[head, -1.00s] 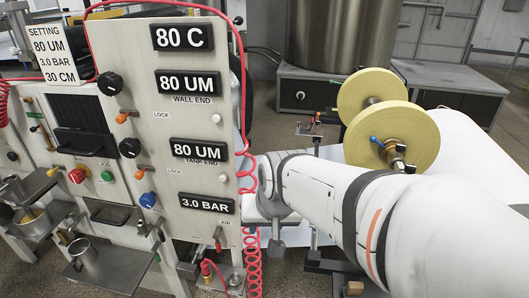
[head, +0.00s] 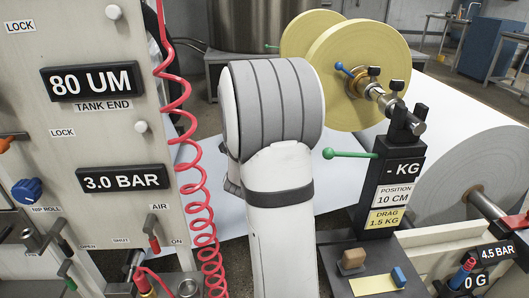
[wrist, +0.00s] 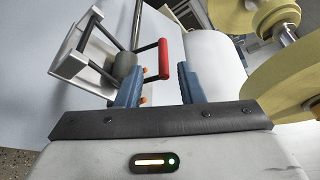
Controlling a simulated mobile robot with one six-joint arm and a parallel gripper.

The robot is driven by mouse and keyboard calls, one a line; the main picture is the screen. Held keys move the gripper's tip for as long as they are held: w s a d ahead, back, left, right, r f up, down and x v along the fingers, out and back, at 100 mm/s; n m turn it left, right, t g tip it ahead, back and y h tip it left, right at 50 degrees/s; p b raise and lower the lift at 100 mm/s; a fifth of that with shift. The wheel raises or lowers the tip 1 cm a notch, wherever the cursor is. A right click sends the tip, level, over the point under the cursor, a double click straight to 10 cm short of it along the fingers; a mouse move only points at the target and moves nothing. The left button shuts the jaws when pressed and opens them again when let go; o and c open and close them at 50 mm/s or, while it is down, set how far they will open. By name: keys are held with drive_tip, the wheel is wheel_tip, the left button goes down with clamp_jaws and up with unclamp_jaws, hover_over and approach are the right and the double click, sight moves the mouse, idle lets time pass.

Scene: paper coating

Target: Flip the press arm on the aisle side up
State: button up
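In the wrist view, my gripper (wrist: 160,88) has two blue fingers standing apart with nothing held between them. A dark lever frame with a red grip (wrist: 163,58) lies beyond the fingers and appears in the gap between them. It looks like a press arm, though I cannot tell which side it belongs to. A grey rounded roller (wrist: 125,65) sits beside it, partly behind the left finger. In the head view, my own arm hides the gripper and the lever.
Two yellow rolls (head: 360,75) stand on a shaft beyond my arm, also close at right in the wrist view (wrist: 290,85). A dark post (head: 392,170) with a green-knobbed lever is right of my arm. A coiled red hose (head: 205,225) and control panel (head: 100,130) are left.

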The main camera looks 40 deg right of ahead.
drive_tip(key=x, duration=0.4)
drive_tip(key=b+x, duration=0.1)
drive_tip(key=x, duration=0.3)
drive_tip(key=shift+s+d+r, duration=0.1)
drive_tip(key=shift+s+d, duration=0.05)
drive_tip(key=shift+s, duration=0.15)
clamp_jaws()
